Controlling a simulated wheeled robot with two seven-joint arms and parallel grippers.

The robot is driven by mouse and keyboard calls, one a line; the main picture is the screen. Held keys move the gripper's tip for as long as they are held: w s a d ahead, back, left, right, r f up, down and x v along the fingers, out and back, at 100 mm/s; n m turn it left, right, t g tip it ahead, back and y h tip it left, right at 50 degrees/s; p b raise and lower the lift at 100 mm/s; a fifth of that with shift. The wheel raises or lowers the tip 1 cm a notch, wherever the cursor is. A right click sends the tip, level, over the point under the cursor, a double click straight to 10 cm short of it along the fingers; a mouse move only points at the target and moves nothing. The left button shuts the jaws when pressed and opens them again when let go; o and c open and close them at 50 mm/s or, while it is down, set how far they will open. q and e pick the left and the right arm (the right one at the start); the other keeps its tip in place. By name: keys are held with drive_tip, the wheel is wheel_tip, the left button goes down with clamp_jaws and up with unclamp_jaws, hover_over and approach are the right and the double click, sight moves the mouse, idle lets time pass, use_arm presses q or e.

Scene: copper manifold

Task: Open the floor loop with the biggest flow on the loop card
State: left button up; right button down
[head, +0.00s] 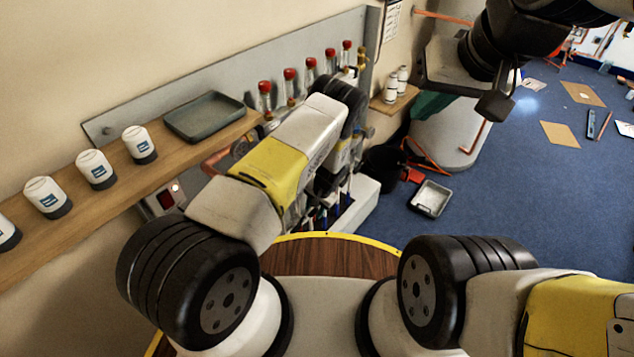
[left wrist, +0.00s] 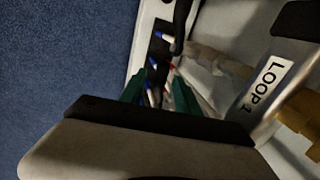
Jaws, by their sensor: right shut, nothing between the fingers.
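The manifold has a row of clear flow gauges with red caps (head: 290,75) on a grey wall plate (head: 110,122). A printed sheet, perhaps the loop card (head: 392,20), hangs at the top; its text is too small to read. My left arm reaches over the manifold and hides its lower part and my left gripper in the head view. In the left wrist view, my left gripper (left wrist: 160,95) has its green fingertips apart, with thin blue, white and red parts behind them. A "LOOP 1" label (left wrist: 267,86) is to their right. My right gripper (head: 495,106) is shut and empty, high at the right.
A wooden shelf (head: 75,215) carries several white-and-dark caps (head: 96,170) and a grey tray (head: 205,117). A small shelf at the back holds two white caps (head: 391,87).

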use_arm(q)
drive_tip(key=shift+c, duration=0.5)
clamp_jaws()
idle(0.8)
